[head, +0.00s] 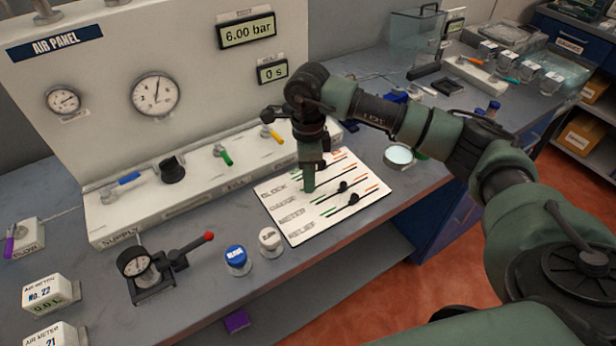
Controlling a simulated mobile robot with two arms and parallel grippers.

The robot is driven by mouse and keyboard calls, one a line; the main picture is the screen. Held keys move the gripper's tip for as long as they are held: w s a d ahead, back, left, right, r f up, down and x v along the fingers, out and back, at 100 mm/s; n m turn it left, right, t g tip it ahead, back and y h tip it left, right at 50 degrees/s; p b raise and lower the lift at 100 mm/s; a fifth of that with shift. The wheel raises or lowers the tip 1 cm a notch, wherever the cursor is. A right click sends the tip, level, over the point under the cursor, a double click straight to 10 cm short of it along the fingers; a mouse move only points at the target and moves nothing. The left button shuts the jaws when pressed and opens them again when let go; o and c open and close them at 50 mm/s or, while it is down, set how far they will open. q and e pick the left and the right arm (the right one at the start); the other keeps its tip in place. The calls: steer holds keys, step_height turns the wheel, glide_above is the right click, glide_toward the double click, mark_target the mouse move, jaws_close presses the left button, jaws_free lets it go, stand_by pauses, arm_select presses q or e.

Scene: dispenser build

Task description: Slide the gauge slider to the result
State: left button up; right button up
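A white slider board (293,236) lies on the bench, with rows labelled BLOCK, GAUGE, METER and RELIEF and lines running from green to red. My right gripper (308,187) points down at the board, over the left part of the upper rows, near the GAUGE line. Its fingers look close together, but I cannot tell whether they hold anything. The gauge slider is not clearly visible; the gripper covers that part. Black knobs show on the two lower lines, a METER slider (342,187) and a RELIEF slider (352,199). My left gripper is not in view.
The air panel (110,75) stands behind, with dials, coloured valves and displays reading 6.00 bar and 0 s. A blue button (236,256), a white button (270,238) and a red-tipped lever (190,249) stand left of the board. A round dish (399,156) is to its right.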

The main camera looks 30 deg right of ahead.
step_height(320, 180, up, 6)
steer(key=shift+w+a+r+b, duration=0.1)
steer(key=shift+w+r+b, duration=0.1)
steer(key=shift+b, duration=0.6)
steer(key=shift+r, duration=0.5)
